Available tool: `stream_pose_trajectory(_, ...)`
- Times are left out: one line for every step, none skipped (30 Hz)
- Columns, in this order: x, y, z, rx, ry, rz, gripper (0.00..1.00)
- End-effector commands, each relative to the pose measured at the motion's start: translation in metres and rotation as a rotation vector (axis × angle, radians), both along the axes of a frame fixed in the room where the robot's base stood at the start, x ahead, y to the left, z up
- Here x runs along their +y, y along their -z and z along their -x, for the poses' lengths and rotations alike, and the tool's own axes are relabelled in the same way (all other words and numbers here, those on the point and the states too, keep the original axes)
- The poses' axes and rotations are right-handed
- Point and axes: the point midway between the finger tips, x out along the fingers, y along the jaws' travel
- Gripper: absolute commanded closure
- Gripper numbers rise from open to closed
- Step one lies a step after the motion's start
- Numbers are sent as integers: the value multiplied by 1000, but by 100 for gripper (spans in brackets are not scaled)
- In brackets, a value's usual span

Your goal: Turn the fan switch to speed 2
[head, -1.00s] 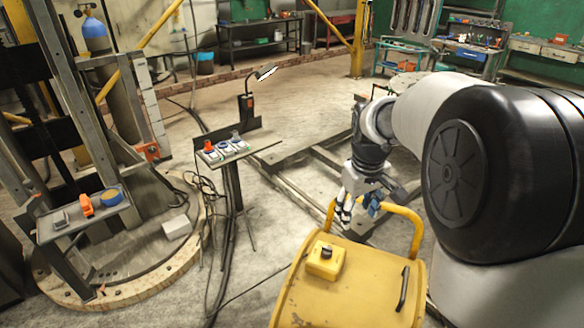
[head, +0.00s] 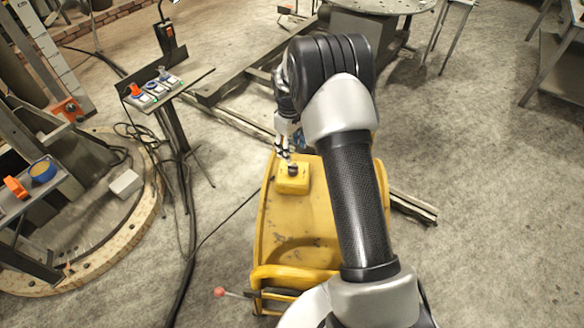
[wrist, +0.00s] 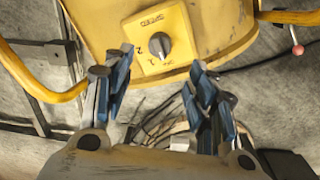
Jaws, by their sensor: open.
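The fan switch is a yellow box (head: 293,184) on top of the yellow fan housing (head: 290,235). A dark round knob (head: 293,168) stands on it. In the wrist view the box (wrist: 175,22) shows upside down, with the word SPEED and small marks around the knob (wrist: 159,46). I cannot tell which mark the knob points to. My gripper (head: 285,150) is just above the box in the head view. In the wrist view my gripper (wrist: 161,58) is open and empty. Its blue-padded fingers are apart, with the knob showing between their tips. Contact is not visible.
A yellow tube handle (wrist: 40,90) is at the housing's left in the wrist view. A red-tipped lever (head: 220,292) sticks out at its near left. A stand with coloured switches (head: 150,92) is to the left. Cables (head: 185,235) lie on the floor.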

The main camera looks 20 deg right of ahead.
Motion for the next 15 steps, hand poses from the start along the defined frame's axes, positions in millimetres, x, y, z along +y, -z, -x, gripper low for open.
stream_pose_trajectory(-1,15,0,2,0,0,48)
stream_pose_trajectory(-1,21,0,2,1,0,48)
stream_pose_trajectory(-2,30,0,2,1,0,48)
stream_pose_trajectory(-2,37,0,1,1,0,48)
stream_pose_trajectory(-2,43,-1,1,1,0,48)
stream_pose_trajectory(-2,52,0,2,1,0,48)
stream_pose_trajectory(-3,58,-1,1,1,0,48)
stream_pose_trajectory(-3,63,-1,1,1,0,48)
stream_pose_trajectory(-3,71,-1,1,1,0,48)
stream_pose_trajectory(-4,76,-1,2,1,0,48)
stream_pose_trajectory(-4,80,-1,1,1,0,48)
stream_pose_trajectory(-4,86,-2,0,1,0,48)
stream_pose_trajectory(-4,90,-2,0,1,0,48)
stream_pose_trajectory(-5,93,-2,0,1,0,48)
stream_pose_trajectory(-5,96,-2,-1,1,0,48)
